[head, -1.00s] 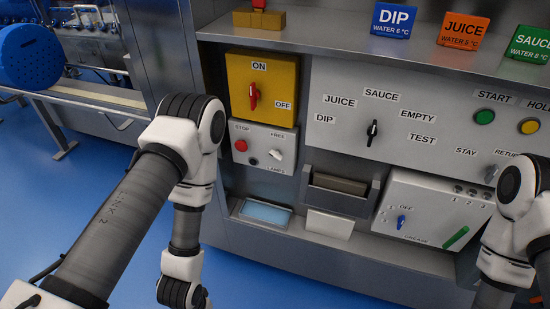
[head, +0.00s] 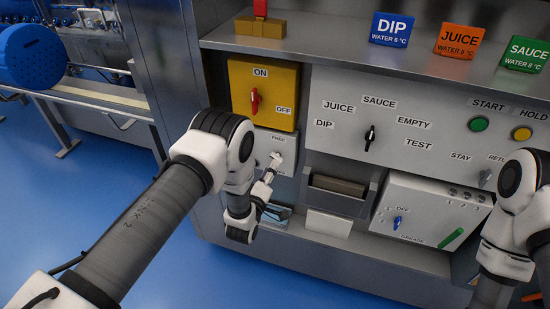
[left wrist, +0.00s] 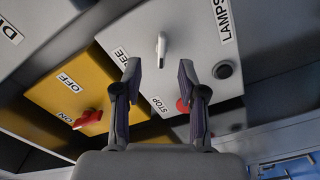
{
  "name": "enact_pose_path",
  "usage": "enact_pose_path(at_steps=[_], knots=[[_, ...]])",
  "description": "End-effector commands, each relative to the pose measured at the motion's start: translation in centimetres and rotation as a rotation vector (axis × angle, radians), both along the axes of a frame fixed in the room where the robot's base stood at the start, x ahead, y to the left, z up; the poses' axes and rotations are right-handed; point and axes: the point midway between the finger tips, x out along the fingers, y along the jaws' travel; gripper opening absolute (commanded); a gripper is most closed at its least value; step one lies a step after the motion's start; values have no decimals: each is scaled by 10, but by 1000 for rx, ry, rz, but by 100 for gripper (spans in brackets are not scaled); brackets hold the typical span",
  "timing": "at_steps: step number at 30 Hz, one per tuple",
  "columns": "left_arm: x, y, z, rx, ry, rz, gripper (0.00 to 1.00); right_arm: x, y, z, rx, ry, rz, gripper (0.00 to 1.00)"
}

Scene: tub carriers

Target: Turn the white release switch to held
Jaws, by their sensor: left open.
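The white release switch (left wrist: 161,48) stands out from a light grey box (left wrist: 185,25) in the left wrist view, near the labels FREE and LAMPS. In the head view the switch (head: 276,156) shows just beyond my left gripper (head: 269,174). My left gripper is open and empty. In the left wrist view its two fingertips (left wrist: 158,72) are apart, with the switch showing between and a little beyond them; I see no contact. No HELD label is readable. My right arm is at the right edge of the head view, its gripper out of frame.
A red stop button (left wrist: 183,105) and a black button (left wrist: 223,70) sit on the same box close to the fingers. A yellow box with a red ON/OFF handle (head: 254,99) is directly above. A larger panel with a black selector (head: 370,137) lies to the right.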

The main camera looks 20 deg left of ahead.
Motion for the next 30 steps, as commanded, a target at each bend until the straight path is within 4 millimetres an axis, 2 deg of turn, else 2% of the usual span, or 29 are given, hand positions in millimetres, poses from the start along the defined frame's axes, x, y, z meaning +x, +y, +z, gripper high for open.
enact_pose_path(at_steps=[3,7,10,16,17,18,20,30], knots=[[24,-1,1,0,-1,0,41,0,0,3,0,0,0,40],[43,-1,0,0,0,-1,41,0,0,4,0,0,0,40],[50,-2,-1,1,2,0,41,0,0,4,0,0,0,40],[51,-1,-1,1,4,0,41,0,0,4,0,0,0,40],[51,-1,-1,1,4,0,34,0,0,4,0,0,0,40],[50,-1,-1,1,4,0,20,0,0,4,0,0,0,40],[50,-1,-1,1,4,0,0,0,0,4,0,0,0,40],[50,-1,-2,12,4,0,0,0,0,3,0,0,0,40]])
